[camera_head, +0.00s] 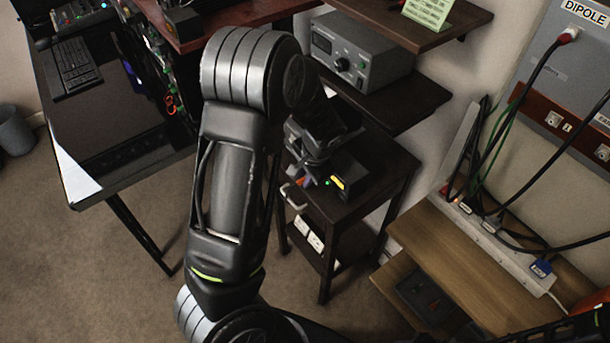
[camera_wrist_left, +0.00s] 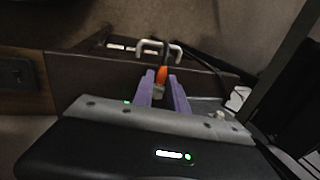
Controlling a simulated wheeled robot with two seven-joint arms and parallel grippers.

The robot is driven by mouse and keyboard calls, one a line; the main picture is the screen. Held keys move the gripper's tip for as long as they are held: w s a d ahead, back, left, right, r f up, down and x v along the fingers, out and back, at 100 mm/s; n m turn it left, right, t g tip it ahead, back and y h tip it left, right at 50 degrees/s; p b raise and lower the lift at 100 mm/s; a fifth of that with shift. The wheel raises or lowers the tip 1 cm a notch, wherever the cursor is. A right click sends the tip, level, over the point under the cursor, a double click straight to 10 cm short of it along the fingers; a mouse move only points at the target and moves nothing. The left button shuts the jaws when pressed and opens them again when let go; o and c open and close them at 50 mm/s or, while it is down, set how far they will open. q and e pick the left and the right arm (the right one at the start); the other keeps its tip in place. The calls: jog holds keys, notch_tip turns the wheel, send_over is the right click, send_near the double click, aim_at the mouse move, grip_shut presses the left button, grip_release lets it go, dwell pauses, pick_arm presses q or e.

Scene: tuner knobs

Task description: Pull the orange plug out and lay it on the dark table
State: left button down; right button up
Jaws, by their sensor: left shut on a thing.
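The orange plug (camera_wrist_left: 162,75) is between the purple fingertips of my left gripper (camera_wrist_left: 161,86) in the left wrist view, and the fingers are shut on it. In the head view my left gripper (camera_head: 302,182) is low at the left edge of the small dark table (camera_head: 377,160). Only a small orange patch of the plug (camera_head: 285,188) shows there. Whether the plug touches the table top I cannot tell. A pale handle (camera_head: 293,200) is close by; it also shows just beyond the plug in the left wrist view (camera_wrist_left: 159,45). My right gripper is not in view.
White socket plates (camera_head: 308,233) are on the table's lower shelf. Dark shelves with a grey radio unit (camera_head: 362,52) stand behind. To the right, a white power strip (camera_head: 487,226) with several cables lies on a wooden desk (camera_head: 440,240). A black desk (camera_head: 100,120) is at left.

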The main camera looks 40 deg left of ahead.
pick_arm(q)
jog(key=shift+s+d+f+b, duration=0.2)
jog(key=shift+s+f+b, duration=0.15)
jog(key=shift+f+b, duration=0.2)
jog(key=c, duration=1.3)
grip_release()
jog(key=shift+w+r+p, duration=0.25)
jog(key=shift+r+p, duration=0.4)
jog(key=shift+p, duration=0.05)
jog(key=shift+r+p, duration=0.3)
jog(key=shift+r, duration=0.2)
jog(key=shift+w+a+r, duration=0.1)
jog(key=shift+r, duration=0.25)
jog(key=shift+o, duration=0.3)
jog(key=o, duration=0.5)
jog(key=shift+a, duration=0.1)
jog(key=shift+r, duration=0.15)
